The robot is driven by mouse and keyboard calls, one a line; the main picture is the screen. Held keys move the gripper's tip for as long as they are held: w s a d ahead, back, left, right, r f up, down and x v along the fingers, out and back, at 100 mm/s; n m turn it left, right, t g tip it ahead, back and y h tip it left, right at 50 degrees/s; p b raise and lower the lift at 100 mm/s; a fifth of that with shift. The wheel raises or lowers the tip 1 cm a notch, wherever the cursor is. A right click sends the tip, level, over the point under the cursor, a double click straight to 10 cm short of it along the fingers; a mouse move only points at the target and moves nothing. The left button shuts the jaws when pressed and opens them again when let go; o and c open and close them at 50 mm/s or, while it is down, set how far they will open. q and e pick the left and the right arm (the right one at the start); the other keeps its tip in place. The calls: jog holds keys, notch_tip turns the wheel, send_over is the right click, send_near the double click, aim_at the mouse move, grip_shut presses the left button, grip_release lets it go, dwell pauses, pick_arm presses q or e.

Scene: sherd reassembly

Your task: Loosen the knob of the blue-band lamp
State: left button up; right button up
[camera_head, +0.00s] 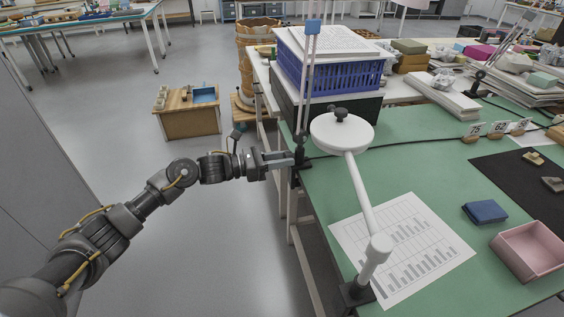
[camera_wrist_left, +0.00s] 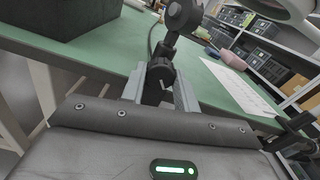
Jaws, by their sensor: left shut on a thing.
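The blue-band lamp (camera_head: 309,80) is clamped at the left edge of the green table, its thin arms rising out of the top of the head view. Its blue band (camera_head: 313,26) shows near the top of the picture. My left gripper (camera_head: 287,159) reaches in from the left at the lamp's dark base. In the left wrist view the fingers (camera_wrist_left: 160,88) are shut around a black knob (camera_wrist_left: 158,77) low on the lamp's joint. The fingers partly hide the knob. My right gripper is in neither view.
A second lamp with a white round head (camera_head: 352,133) stands close to the right. A blue crate (camera_head: 330,75) sits behind. A printed sheet (camera_head: 425,235), a blue cloth block (camera_head: 485,211) and a pink tray (camera_head: 527,252) lie on the green table (camera_head: 320,190). Floor is free left of the table.

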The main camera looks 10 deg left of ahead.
pick_arm(q)
jog(key=shift+n, duration=1.1)
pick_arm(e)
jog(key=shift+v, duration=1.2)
pick_arm(q)
jog(key=o, duration=1)
jog(key=shift+c, duration=0.2)
jog(key=b+v, duration=0.1)
jog(key=v, duration=0.9)
jog(key=shift+s+a, duration=0.2)
jog(key=shift+a, duration=0.15)
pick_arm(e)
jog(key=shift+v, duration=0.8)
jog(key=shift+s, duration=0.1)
